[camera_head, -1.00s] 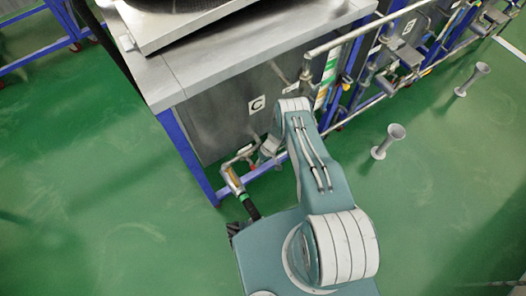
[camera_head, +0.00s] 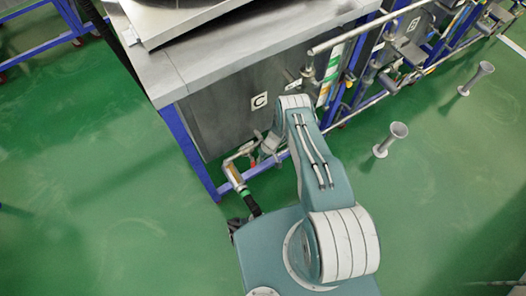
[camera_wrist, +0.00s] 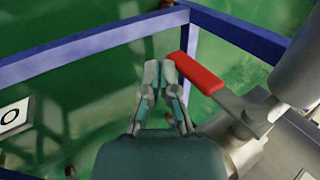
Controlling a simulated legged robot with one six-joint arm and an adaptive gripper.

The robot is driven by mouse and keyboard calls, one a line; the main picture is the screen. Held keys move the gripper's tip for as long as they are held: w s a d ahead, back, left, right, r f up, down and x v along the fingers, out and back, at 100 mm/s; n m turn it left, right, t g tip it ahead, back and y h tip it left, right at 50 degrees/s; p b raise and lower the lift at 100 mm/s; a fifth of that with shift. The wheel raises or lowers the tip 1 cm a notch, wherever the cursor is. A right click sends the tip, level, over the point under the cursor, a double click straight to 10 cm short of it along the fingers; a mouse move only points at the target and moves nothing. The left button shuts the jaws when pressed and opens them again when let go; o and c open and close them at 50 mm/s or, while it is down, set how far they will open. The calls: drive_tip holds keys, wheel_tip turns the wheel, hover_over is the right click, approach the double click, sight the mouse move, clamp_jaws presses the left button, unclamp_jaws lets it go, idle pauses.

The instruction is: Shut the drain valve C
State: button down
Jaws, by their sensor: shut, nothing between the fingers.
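The drain valve C shows in the wrist view as a metal valve body (camera_wrist: 255,115) with a red lever handle (camera_wrist: 196,73). My gripper (camera_wrist: 160,68) is shut and empty, and its fingertips are just left of the red lever in that view. I cannot tell whether they touch it. In the head view the valve's pipe (camera_head: 235,174) hangs at the tank's lower front, under the C label (camera_head: 259,100). My arm hides most of my gripper there.
A steel tank (camera_head: 220,115) on a blue frame (camera_head: 186,150) stands over the valve. A blue rail (camera_wrist: 95,42) crosses the wrist view.

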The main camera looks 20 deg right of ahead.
drive_tip(key=v, duration=1.1)
drive_tip(key=shift+d+r, duration=0.2)
